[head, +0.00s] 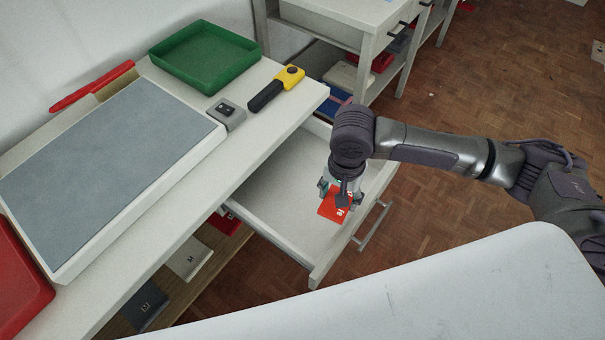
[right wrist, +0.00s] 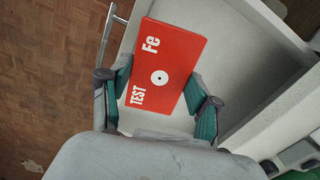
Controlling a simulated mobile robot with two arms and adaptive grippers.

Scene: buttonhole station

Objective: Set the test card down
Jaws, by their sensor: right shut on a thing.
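The test card (head: 332,209) is a flat red card. In the right wrist view the card (right wrist: 165,65) shows white "Fe" and "TEST" lettering and a white ring with a dark centre. My right gripper (head: 341,193) is shut on the card, with a green-padded finger on each side of it. It holds the card at the open drawer (head: 270,195), over the drawer's pale floor near the front panel. I cannot tell whether the card touches the floor. My left gripper is not in view.
The drawer's inside looks otherwise empty. On the worktop are a grey mat (head: 100,170) in a white frame, a green tray (head: 205,58), a yellow-and-black tool (head: 277,88), a small grey block (head: 226,113) and a red tray (head: 15,285). The drawer's handle (head: 372,226) faces the wooden floor.

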